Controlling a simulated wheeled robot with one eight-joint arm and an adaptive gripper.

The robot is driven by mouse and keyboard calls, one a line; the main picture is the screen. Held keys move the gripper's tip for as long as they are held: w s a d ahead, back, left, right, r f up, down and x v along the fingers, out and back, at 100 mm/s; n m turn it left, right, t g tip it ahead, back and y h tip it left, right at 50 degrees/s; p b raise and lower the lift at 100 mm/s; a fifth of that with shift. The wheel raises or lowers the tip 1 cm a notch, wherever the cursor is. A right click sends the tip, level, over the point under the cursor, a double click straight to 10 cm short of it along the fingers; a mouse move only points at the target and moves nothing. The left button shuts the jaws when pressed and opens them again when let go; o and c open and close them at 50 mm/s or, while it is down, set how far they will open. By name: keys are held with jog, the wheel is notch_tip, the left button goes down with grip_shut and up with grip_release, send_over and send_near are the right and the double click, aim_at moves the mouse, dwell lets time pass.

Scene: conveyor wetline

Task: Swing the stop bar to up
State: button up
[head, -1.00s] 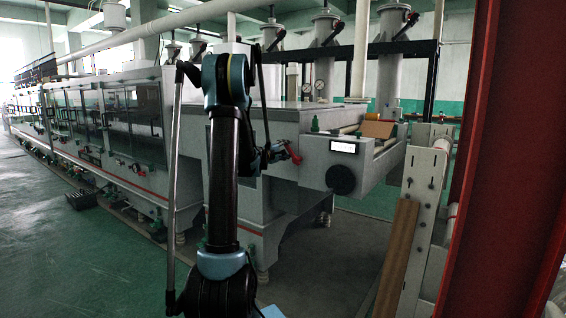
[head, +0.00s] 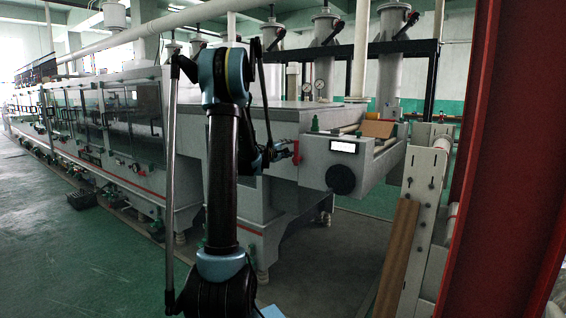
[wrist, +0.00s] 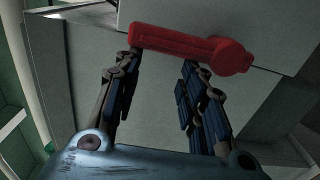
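The stop bar is a red lever with a thick round hub at one end. In the wrist view the stop bar (wrist: 180,43) lies across the top, with its hub at the right against a grey panel. In the head view the stop bar (head: 296,151) is a small red shape on the grey machine, partly hidden by my gripper. My gripper (wrist: 161,60) is open, its two fingers apart just below the bar in the wrist picture. The left fingertip overlaps the bar's free end; I cannot tell if it touches. The gripper (head: 282,152) is small and dark in the head view.
The grey wet-line machine (head: 275,115) fills the middle and left. A roller end with a brown board (head: 377,129) lies right of the bar. A red post (head: 492,150) and a grey frame (head: 424,180) stand at the right.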

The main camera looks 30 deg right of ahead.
jog(key=shift+s+v, duration=0.2)
jog(key=shift+v, duration=1.3)
jog(key=shift+s+v, duration=0.2)
jog(key=shift+v, duration=1.25)
jog(key=shift+d+r, duration=0.1)
jog(key=shift+d, duration=0.05)
jog(key=s+a+f+m+g+y, duration=0.1)
jog(key=s+a+f+y, duration=0.4)
jog(key=s+a, duration=0.7)
jog(key=s+a+f+m+g+y, duration=0.2)
jog(key=s+a+f+y, duration=0.4)
jog(key=a, duration=1.5)
jog(key=s+a+f+m+g+y, duration=0.1)
jog(key=s+a+f+y, duration=0.4)
jog(key=s+a+f, duration=0.6)
jog(key=s+a, duration=0.5)
jog(key=s, duration=0.2)
jog(key=shift+a+f+m+g+y, duration=0.3)
jog(key=shift+a+f+g, duration=0.1)
